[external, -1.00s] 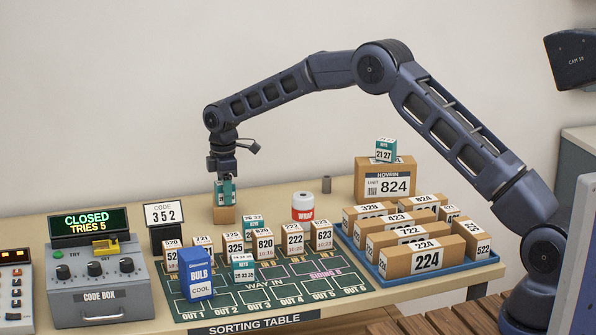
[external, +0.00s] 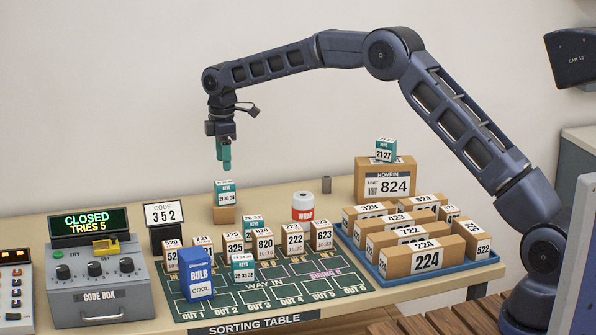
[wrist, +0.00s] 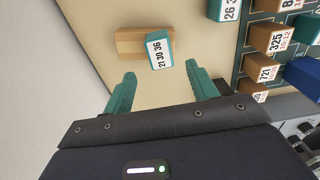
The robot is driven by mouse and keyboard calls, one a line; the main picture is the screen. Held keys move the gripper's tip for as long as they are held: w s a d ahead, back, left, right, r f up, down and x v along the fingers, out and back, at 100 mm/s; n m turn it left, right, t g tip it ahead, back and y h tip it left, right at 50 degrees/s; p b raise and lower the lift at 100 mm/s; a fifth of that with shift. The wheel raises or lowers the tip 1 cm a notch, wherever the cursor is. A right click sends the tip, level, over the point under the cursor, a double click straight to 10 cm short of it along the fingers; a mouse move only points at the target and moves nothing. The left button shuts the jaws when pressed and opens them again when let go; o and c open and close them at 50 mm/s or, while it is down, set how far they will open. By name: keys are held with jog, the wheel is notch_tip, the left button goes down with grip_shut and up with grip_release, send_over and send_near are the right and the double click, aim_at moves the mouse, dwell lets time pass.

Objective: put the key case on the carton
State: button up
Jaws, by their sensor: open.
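A teal and white key case (external: 225,194) stands upright on a small brown block (external: 224,215) at the back left of the table. In the wrist view, the key case (wrist: 159,50) sits at one end of the brown block (wrist: 131,42). My gripper (external: 223,167) is above the key case, apart from it. In the wrist view my gripper (wrist: 162,90) has its teal fingers spread, with nothing between them. A large brown carton (external: 362,183) marked HOVRIN 824 stands at the back right. Another teal key case (external: 385,151) sits on top of it.
More key cases stand on the green mat (external: 330,291), with several small numbered boxes. A blue tray (external: 445,262) of boxes lies right. A code box (external: 100,290) is left.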

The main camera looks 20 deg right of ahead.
jog(key=s+d+r+m+t, duration=0.1)
jog(key=s+d+r+m, duration=0.15)
jog(key=d+r, duration=0.65)
jog(key=s+d+r+m, duration=0.2)
jog(key=s+d+r, duration=0.1)
jog(key=d+r, duration=0.55)
jog(key=s+d+r+m+t, duration=0.1)
jog(key=s+d+r+m, duration=0.1)
jog(key=s+d+r, duration=0.35)
jog(key=s+d+r+m, duration=0.25)
jog(key=s+d, duration=0.35)
jog(key=d, duration=0.3)
jog(key=s+d+r+m+t, duration=0.1)
jog(key=s+d+m, duration=0.3)
jog(key=s+d, duration=1.1)
jog(key=s+d+f+m, duration=0.2)
jog(key=s+f, duration=0.2)
jog(key=s, duration=0.5)
jog(key=s+d+f+m+t, duration=0.1)
jog(key=s+d+f+m, duration=0.2)
jog(key=s, duration=0.7)
jog(key=shift+s+f+t, duration=0.3)
jog(key=shift+f, duration=0.15)
